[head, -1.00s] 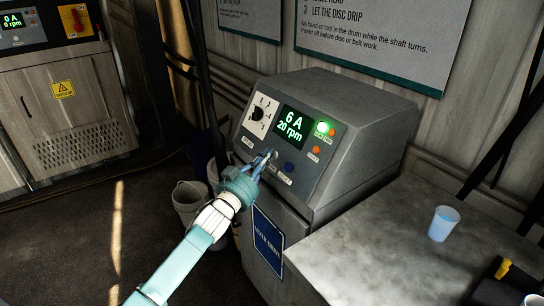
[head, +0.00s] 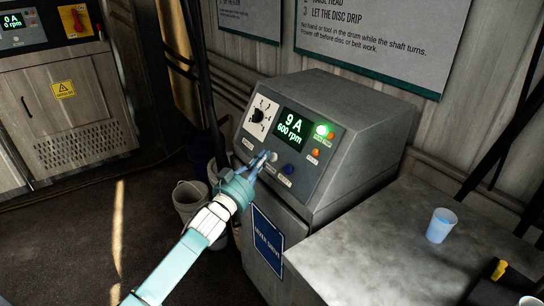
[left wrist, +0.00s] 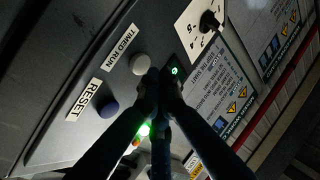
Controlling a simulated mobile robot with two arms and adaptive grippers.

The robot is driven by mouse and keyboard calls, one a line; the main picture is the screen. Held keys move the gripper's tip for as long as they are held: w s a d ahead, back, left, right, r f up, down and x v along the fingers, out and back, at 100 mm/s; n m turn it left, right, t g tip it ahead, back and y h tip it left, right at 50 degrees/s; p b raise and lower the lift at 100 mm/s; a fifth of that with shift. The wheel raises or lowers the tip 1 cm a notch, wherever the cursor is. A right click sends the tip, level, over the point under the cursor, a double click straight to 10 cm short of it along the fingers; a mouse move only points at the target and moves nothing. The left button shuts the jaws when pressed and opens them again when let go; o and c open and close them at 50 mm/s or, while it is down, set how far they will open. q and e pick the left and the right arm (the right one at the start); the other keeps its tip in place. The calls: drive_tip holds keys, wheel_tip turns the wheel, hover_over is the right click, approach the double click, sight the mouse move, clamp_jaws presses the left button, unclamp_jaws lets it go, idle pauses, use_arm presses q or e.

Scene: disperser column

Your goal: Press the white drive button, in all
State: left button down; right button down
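The white button (head: 273,157) sits on the sloped front of the grey drive console (head: 353,130). In the left wrist view the white button (left wrist: 139,63) is beside a "TIMED RUN" label, and a blue button (left wrist: 107,107) is beside a "RESET" label. The console display (head: 292,125) reads 9 A and 600 rpm. A green lamp (head: 321,130) is lit right of it. My left gripper (head: 265,156) is shut and empty, its tips just left of the white button. The wrist view shows the tips beside the button, apparently apart from it. My right gripper is out of view.
A grey bench (head: 375,235) with a blue cup (head: 442,225) stands at the right. Buckets (head: 187,202) stand on the floor behind my arm.

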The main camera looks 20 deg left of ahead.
use_arm(q)
drive_tip(key=s+a+r+p, duration=0.1)
drive_tip(key=p, duration=0.1)
drive_tip(key=s+a+r+p, duration=0.1)
drive_tip(key=s+p, duration=0.1)
drive_tip(key=shift+s+a+r, duration=0.2)
drive_tip(key=shift+a+r, duration=0.1)
drive_tip(key=shift+a, duration=0.05)
drive_tip(key=shift+f, duration=0.1)
idle(0.5)
